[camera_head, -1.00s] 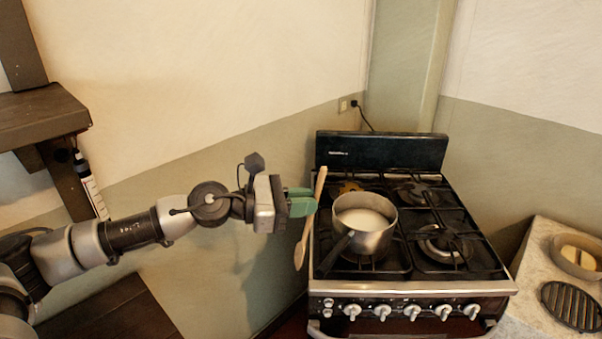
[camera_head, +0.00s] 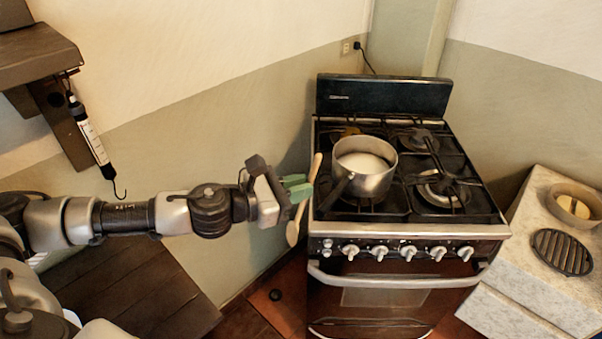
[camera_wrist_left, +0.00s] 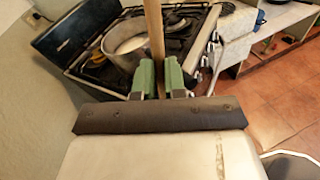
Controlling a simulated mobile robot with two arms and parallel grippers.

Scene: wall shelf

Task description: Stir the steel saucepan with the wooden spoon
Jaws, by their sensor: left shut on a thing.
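The steel saucepan (camera_head: 368,181) stands on the front left burner of the stove, with pale liquid inside and its dark handle pointing to the front left. It also shows in the left wrist view (camera_wrist_left: 121,56), beyond the fingers. My left gripper (camera_head: 303,188) is shut on the wooden spoon (camera_head: 294,232). The spoon is held by its handle just left of the stove, bowl end down, outside the saucepan. In the left wrist view the spoon's handle (camera_wrist_left: 154,31) rises between the green fingers (camera_wrist_left: 160,80). My right gripper is not in view.
The stove (camera_head: 408,231) has black grates and a row of knobs in front. A stone counter (camera_head: 525,262) at right bears a bowl (camera_head: 574,204) and a round black grate (camera_head: 562,252). A hanging scale (camera_head: 92,140) hangs under the wooden shelf at left.

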